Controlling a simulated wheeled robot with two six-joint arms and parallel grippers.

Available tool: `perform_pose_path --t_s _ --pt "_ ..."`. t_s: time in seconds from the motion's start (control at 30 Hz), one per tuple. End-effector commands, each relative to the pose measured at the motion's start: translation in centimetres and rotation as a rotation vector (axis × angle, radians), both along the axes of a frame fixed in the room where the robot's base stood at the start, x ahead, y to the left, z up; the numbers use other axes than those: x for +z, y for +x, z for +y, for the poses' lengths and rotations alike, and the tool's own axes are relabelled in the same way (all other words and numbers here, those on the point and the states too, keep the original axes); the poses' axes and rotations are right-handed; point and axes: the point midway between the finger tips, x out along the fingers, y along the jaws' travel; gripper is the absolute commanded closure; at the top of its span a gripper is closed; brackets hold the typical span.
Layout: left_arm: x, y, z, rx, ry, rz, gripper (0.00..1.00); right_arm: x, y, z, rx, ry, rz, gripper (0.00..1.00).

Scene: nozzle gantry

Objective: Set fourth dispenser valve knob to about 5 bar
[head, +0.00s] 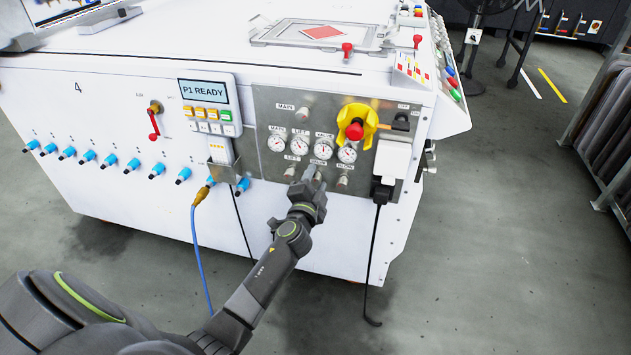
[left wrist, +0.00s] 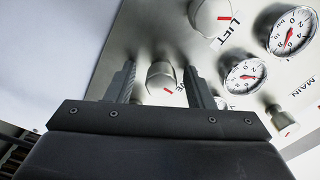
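A grey knob (left wrist: 161,77) stands on the metal panel, between the fingers of my left gripper (left wrist: 160,84) in the left wrist view. The fingers are open, with a small gap on each side of the knob. In the head view my left gripper (head: 315,178) is at the panel below the third gauge (head: 323,150) and covers this knob. That gauge's reading is too small to tell. My right gripper is not in view.
The LIFT knob (left wrist: 210,18) and the MAIN knob (left wrist: 280,117) stand near the left gripper. The BLOW knob (head: 342,183) is just right of it. A yellow-and-red emergency stop (head: 356,122) and a white box with a black plug (head: 392,162) are further right.

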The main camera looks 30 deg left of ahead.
Motion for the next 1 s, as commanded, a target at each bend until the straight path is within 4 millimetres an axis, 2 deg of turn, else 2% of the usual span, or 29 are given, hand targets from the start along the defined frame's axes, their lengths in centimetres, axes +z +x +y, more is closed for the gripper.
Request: perform_pose_path --t_s 0.2,0.37,0.73,1.0 --pt "0.1 -0.2 0.0 0.000 0.000 -0.001 0.52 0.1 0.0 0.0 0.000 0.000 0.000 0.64" --pt "0.1 -1.9 -0.5 0.000 -0.003 0.000 0.52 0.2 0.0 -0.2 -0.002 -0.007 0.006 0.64" --pt "0.0 -9.6 -2.3 0.001 -0.002 0.001 0.52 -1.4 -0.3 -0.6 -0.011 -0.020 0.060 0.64" --pt "0.0 -14.6 -3.5 0.002 -0.002 0.002 0.52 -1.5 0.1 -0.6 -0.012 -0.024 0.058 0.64"
